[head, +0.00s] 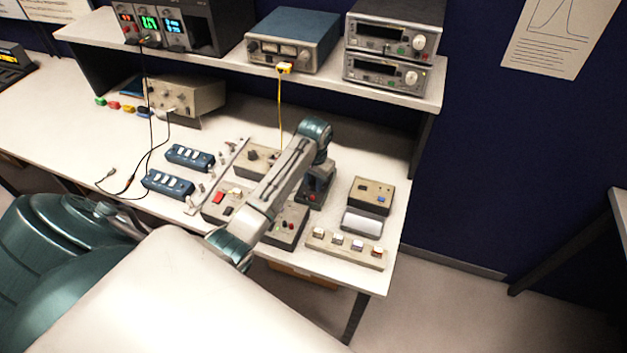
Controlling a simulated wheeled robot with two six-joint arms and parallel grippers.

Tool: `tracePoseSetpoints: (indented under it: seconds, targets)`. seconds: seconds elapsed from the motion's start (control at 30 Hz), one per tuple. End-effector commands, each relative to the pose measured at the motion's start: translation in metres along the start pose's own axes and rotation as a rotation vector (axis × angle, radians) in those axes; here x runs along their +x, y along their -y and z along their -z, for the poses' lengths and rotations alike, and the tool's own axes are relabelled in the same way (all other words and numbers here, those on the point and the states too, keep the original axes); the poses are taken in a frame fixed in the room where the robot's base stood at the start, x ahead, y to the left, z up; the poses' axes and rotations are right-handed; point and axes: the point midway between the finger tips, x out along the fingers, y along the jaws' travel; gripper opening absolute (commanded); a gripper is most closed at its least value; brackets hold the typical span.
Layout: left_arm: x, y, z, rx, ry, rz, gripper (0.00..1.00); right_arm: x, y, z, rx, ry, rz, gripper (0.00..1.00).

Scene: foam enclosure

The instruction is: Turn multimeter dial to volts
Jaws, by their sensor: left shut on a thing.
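My left arm reaches over the bench, and its gripper (319,177) points down at a small dark device with red parts (313,201), which looks like the multimeter. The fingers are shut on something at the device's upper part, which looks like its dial. The fingers and wrist hide most of the dial, so its setting cannot be read. My right gripper is not in view.
A grey box with a roll-like white front (362,222) and a strip of several square buttons (345,250) sit to the right. Blue power strips (168,184) lie left. A shelf (400,88) with instruments overhangs the back. Boxes crowd under my forearm.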

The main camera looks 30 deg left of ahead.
Motion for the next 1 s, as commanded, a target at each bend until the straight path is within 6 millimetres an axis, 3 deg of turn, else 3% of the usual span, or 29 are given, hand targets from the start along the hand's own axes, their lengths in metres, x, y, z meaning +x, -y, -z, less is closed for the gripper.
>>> tracePoseSetpoints:
  seconds: [0.47, 1.0]
  targets:
    - [0.0, 0.0, 0.001, 0.287, -0.011, 0.001, 0.04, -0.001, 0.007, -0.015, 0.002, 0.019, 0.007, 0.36]
    - [0.0, 0.0, 0.0, 0.677, -0.022, 0.001, 0.04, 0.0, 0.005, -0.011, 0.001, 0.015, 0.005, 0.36]
